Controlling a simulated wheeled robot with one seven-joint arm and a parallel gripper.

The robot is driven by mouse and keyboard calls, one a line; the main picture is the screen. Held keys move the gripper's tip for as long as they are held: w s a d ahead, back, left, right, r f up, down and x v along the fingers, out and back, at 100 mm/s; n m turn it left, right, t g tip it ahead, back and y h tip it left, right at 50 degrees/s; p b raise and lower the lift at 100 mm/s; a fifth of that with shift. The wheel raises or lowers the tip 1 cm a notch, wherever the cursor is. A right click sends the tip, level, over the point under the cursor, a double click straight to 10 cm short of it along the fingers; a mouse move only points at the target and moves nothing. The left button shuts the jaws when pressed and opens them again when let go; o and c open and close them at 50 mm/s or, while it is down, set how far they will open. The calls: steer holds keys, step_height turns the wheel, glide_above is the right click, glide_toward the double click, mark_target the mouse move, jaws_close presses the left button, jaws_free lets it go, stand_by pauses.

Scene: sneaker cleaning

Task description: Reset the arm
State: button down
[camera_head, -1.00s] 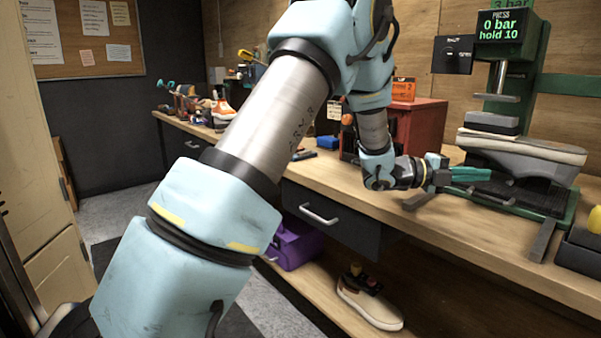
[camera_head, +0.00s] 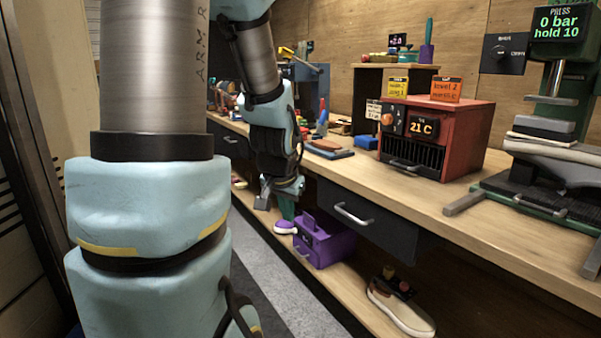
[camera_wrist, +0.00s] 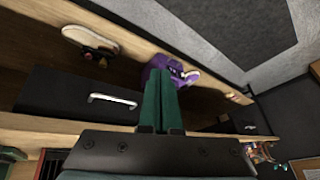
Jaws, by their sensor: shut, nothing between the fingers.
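My gripper (camera_head: 286,208) hangs at the end of my folded arm in the head view, pointing down in front of the bench edge. Its green fingers show in the wrist view (camera_wrist: 158,105), lying together with nothing between them. Beyond the fingertips in the wrist view is the purple box (camera_wrist: 165,66) on the lower shelf. The purple box also shows in the head view (camera_head: 325,246), just right of and below the gripper. I cannot tell exactly how far the fingertips are from it.
A red heater box (camera_head: 455,135) reading 21 C and a green press (camera_head: 560,100) stand on the bench (camera_head: 420,195). A drawer (camera_head: 350,210) is closed beside the gripper. A beige shoe (camera_head: 402,308) lies on the lower shelf. The grey floor (camera_head: 270,290) is open.

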steer(key=s+a+f+n+g, duration=0.2)
steer(key=s+a+n+g, duration=0.2)
steer(key=s, duration=0.7)
step_height(320, 180, up, 13)
steer(key=p, duration=1.3)
steer(key=shift+w+y, duration=0.3)
steer(key=shift+w, duration=0.15)
steer(key=shift+d+f, duration=0.1)
